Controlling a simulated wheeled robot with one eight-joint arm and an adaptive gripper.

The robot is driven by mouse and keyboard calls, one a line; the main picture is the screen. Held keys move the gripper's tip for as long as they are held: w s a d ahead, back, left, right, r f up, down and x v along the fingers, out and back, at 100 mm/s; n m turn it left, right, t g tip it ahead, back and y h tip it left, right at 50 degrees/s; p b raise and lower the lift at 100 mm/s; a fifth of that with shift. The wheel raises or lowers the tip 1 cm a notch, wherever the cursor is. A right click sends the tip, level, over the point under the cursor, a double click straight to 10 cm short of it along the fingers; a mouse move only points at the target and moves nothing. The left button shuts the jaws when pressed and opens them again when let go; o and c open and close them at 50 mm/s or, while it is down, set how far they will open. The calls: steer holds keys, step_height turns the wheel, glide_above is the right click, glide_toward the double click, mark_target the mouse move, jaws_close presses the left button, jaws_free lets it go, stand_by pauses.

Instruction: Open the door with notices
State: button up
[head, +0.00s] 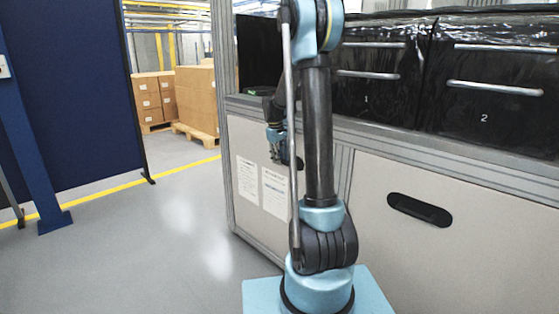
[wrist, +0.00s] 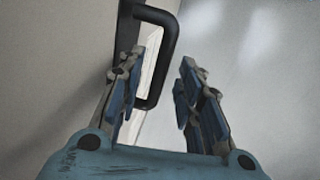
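The door with notices (head: 244,133) is a pale grey panel low on the left of the cabinet, with two white printed sheets (head: 274,193) on it. It looks shut. My gripper (head: 276,150) is in front of its upper part in the head view. In the wrist view my gripper (wrist: 162,75) is open, with its blue-padded fingers apart. A black loop handle (wrist: 168,55) shows there; its outer bar appears between the two fingers, with the left finger overlapping the loop. I cannot tell whether they touch. My arm hides part of the door in the head view.
Another grey panel with a black recessed handle (head: 419,210) is on the right. Above are black-wrapped drawers with metal bar handles (head: 494,88). Open grey floor (head: 160,245) lies left of the cabinet. A dark blue partition (head: 85,90) and cardboard boxes (head: 197,100) stand beyond.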

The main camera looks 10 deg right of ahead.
steer(key=shift+f, duration=0.3)
jaws_close()
